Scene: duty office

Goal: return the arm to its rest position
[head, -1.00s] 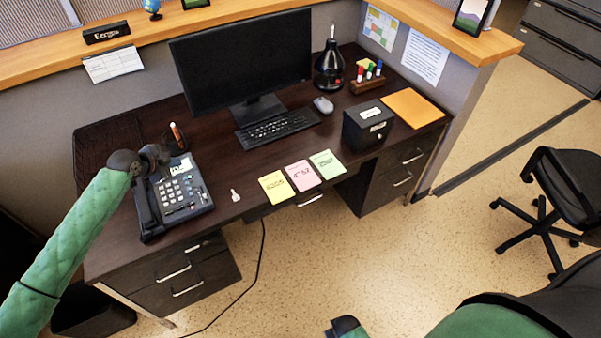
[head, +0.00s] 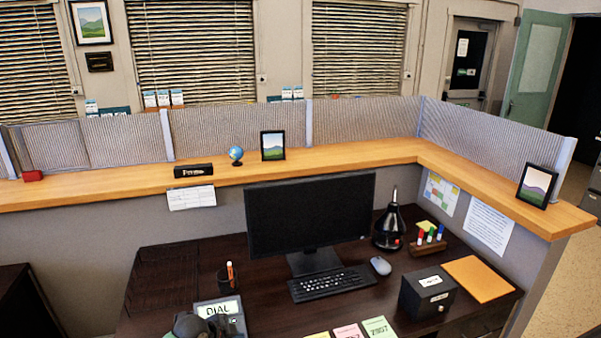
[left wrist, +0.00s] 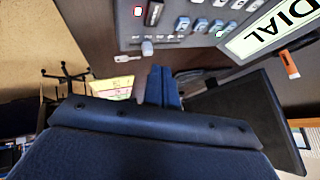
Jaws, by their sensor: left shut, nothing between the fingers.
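My left gripper (left wrist: 160,88) is shut and empty in the left wrist view, its fingers close together. In the head view only a dark part of it (head: 192,326) shows at the bottom edge, by the desk phone (head: 220,310). The phone also fills the top of the left wrist view (left wrist: 195,25), with a lit display reading "DIAL". I cannot tell from these views how far the fingertips are from the phone. The rest of my left arm is out of the head view, and my right gripper is not in view.
On the desk are a monitor (head: 310,215), keyboard (head: 331,284), pen cup (head: 228,280), black box (head: 427,294), mouse (head: 381,265) and sticky notes (head: 349,331). A small key (left wrist: 127,54) lies beside the phone. A wooden partition ledge (head: 330,160) runs behind the desk.

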